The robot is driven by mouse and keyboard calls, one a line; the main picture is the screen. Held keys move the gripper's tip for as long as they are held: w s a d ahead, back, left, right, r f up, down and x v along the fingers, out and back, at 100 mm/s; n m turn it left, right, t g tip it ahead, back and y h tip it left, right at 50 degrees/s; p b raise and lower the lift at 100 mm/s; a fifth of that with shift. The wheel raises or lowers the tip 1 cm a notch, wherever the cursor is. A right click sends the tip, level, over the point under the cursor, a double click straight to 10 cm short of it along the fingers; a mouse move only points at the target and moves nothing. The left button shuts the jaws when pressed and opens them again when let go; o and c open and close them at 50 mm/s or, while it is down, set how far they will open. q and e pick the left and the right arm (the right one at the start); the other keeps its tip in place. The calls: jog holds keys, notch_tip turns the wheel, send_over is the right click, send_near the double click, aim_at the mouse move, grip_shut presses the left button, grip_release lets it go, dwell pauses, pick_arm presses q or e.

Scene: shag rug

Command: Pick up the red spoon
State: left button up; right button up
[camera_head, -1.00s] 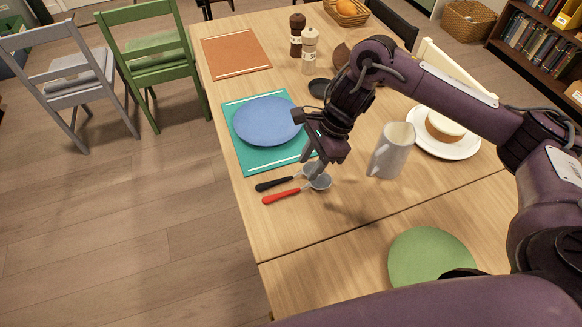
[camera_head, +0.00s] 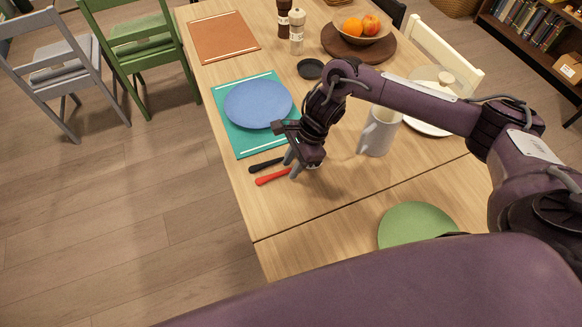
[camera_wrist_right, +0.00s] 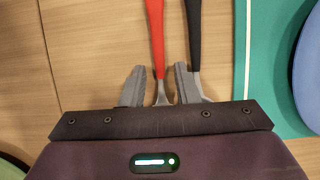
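The red spoon (camera_head: 272,177) lies on the wooden table, its handle pointing left in the head view. My right gripper (camera_head: 291,166) is down over its neck and hides its bowl. In the right wrist view the red handle (camera_wrist_right: 156,38) runs between the two grey fingers of the right gripper (camera_wrist_right: 160,88). The fingers are apart, with a gap on either side of the spoon's thin neck. A black-handled spoon (camera_head: 264,165) lies right alongside; in the wrist view its black handle (camera_wrist_right: 194,35) reaches the right finger, which partly overlaps it. My left gripper is out of view.
A blue plate (camera_head: 258,103) sits on a teal placemat (camera_head: 240,142) just beyond the spoons. A green plate (camera_head: 415,225) lies nearer. The table's left edge is close to the spoon handles.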

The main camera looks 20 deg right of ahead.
grip_shut()
jog(key=shift+r, duration=0.2)
